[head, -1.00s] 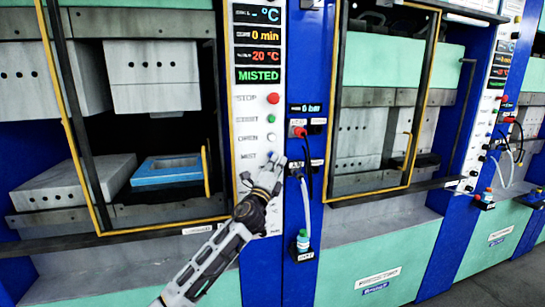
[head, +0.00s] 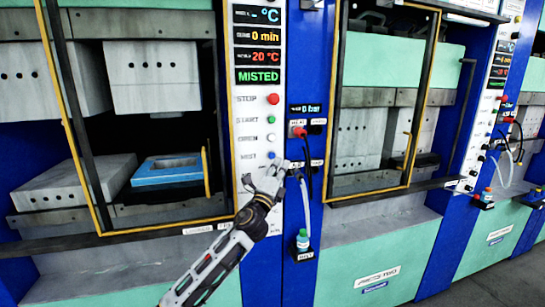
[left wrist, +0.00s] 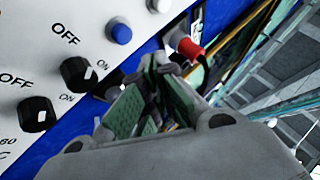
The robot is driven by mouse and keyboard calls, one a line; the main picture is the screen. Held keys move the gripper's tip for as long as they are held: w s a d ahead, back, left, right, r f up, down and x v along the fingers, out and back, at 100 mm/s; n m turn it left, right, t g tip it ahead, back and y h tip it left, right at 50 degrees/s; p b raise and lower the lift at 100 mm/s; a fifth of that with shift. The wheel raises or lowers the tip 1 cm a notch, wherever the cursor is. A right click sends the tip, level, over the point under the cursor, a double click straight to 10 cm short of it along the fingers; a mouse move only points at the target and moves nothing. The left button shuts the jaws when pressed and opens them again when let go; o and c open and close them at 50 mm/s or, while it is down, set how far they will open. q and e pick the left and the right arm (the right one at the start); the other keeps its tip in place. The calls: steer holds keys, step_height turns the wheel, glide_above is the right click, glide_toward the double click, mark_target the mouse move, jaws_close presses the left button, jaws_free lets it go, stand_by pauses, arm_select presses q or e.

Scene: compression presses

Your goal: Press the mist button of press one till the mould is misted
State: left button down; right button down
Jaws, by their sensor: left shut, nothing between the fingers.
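Press one's control panel (head: 246,130) has a column of buttons, with the blue mist button (head: 271,155) at the bottom. The button also shows in the left wrist view (left wrist: 121,33). The panel's lowest display (head: 258,76) reads MISTED in green. The blue mould (head: 168,170) lies with its cavity facing up on the lower platen inside the press. My left gripper (head: 281,166) is shut and empty, just below and right of the mist button, and appears apart from it. Its fingers (left wrist: 165,66) fill the middle of the left wrist view. My right gripper is out of view.
A hose with a red connector (head: 298,132) hangs right of the panel, close to my gripper. Black knobs (left wrist: 78,73) stick out below the buttons. A yellow-edged guard (head: 72,150) frames the press opening. A second press (head: 385,110) stands to the right.

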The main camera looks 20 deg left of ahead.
arm_select(q)
steer(key=shift+s+d, duration=0.65)
steer(key=shift+s, duration=0.35)
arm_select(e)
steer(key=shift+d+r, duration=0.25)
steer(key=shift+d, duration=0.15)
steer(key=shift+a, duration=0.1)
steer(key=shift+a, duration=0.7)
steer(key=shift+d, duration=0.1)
